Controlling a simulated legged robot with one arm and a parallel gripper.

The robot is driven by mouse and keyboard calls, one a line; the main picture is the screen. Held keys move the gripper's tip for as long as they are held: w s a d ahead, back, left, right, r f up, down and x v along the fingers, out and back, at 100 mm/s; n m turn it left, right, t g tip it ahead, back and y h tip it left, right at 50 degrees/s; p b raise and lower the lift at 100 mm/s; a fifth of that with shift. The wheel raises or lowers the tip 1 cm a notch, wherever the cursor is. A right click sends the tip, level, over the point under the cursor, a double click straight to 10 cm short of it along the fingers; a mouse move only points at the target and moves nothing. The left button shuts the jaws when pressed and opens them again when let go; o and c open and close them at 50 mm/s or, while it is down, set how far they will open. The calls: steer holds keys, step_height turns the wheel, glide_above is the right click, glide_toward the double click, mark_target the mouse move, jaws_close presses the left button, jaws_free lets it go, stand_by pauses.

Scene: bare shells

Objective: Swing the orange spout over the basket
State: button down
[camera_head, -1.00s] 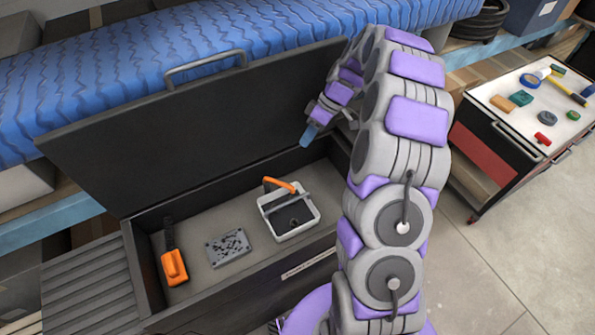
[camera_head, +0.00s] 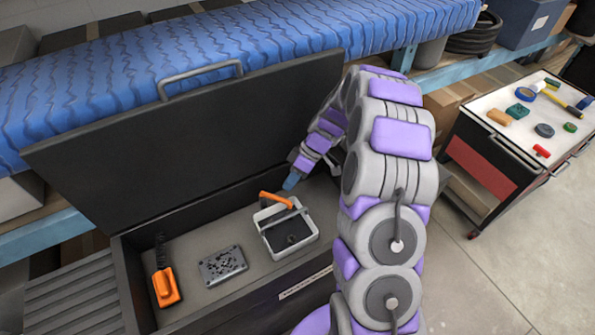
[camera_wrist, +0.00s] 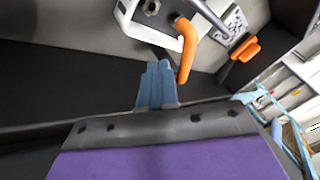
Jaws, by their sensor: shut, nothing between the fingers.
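The orange spout (camera_head: 275,198) is a bent tube at the back rim of a small white-walled, square basket (camera_head: 298,246) inside the open dark chest. A grey bar (camera_head: 284,217) crosses above the basket's dark inside. My gripper (camera_head: 290,183) has blue fingers, closed together and empty, just behind and right of the spout's upper part. In the wrist view the shut fingers (camera_wrist: 157,85) point toward the basket's white wall (camera_wrist: 145,34). The spout (camera_wrist: 187,48) is just right of the fingertips; I cannot tell whether they touch.
A perforated grey plate (camera_head: 222,265) and an orange-handled brush (camera_head: 165,284) lie left of the basket on the chest floor. The raised lid (camera_head: 190,140) stands behind. A tool cart (camera_head: 480,165) stands at the right on open floor.

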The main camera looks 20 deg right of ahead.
mark_target(282, 201)
steer(key=shift+s+a+f, duration=0.2)
steer(key=shift+s+a, duration=0.4)
steer(key=shift+s, duration=0.3)
steer(key=shift+s+a+m+t, duration=0.15)
steer(key=shift+s+m+t, duration=0.15)
steer(key=shift+m, duration=0.1)
steer(key=shift+s+a+m+t+b, duration=0.15)
steer(key=shift+s+a+m+t, duration=0.15)
steer(key=shift+s+m+t, duration=0.35)
steer(key=shift+s+a+m+t+b, duration=0.15)
steer(key=shift+s+a+m+t, duration=0.2)
steer(key=shift+m, duration=0.6)
steer(key=shift+s+a+m+t, duration=0.6)
steer(key=shift+s+a+m, duration=0.2)
steer(key=shift+m, duration=0.3)
